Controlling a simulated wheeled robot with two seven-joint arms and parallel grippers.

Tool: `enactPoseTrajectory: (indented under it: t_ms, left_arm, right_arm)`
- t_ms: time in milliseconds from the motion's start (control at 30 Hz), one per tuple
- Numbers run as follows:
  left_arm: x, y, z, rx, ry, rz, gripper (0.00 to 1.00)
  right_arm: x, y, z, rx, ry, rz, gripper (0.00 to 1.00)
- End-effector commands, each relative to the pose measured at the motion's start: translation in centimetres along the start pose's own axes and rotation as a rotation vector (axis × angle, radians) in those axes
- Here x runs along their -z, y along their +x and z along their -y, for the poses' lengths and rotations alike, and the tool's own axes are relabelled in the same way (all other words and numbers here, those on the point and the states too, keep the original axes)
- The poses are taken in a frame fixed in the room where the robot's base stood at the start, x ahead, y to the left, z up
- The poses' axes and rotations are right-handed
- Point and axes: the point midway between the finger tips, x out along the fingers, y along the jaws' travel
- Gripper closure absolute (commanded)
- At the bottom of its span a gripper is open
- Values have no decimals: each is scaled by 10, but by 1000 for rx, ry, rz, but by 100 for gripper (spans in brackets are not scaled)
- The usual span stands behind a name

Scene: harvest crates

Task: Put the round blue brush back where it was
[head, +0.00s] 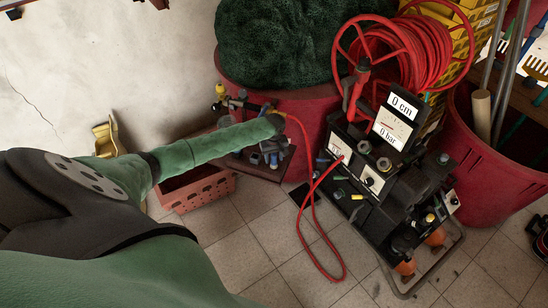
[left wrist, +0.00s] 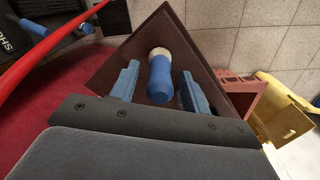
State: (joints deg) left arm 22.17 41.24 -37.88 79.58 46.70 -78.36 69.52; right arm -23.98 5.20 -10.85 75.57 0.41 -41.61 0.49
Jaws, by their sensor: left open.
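The round blue brush (left wrist: 160,80), with a blue handle and pale round bristles, shows in the left wrist view over a dark brown tray (left wrist: 121,55). My left gripper (left wrist: 159,72) is open, with one blue finger on each side of the brush. A small gap shows between the brush and each finger. I cannot tell whether the brush rests on the tray. In the head view my green left arm reaches toward the small tray (head: 266,172) beside the red tub. There the wrist hides much of the gripper, and the brush is hard to make out. My right gripper is not in view.
A red tub (head: 308,108) with a dark green leafy mass stands behind the tray. A machine with gauges (head: 372,180) and a red hose reel (head: 425,60) stand to the right. A reddish crate (head: 200,190) sits left. Tiled floor is open in front, crossed by a red hose.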

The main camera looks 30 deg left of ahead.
Motion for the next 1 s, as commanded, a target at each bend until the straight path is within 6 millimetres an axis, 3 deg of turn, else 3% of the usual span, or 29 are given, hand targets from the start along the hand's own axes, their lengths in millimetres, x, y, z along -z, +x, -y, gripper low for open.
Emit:
enactPoseTrajectory:
  t_ms: [167,233,500,700,867,1000]
  left_arm:
    - [1,-17,0,-1,1,-2,53]
    - [0,-29,0,-2,1,-2,53]
    - [0,-81,-1,-2,1,-2,53]
    - [0,-108,0,0,0,0,53]
    - [-2,-116,-1,-2,5,1,53]
    - [-21,-90,-4,-15,57,6,53]
  right_arm:
    - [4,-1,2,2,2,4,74]
    - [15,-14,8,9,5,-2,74]
    - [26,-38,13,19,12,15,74]
    - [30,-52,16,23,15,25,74]
    - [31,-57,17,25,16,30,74]
    - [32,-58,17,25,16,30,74]
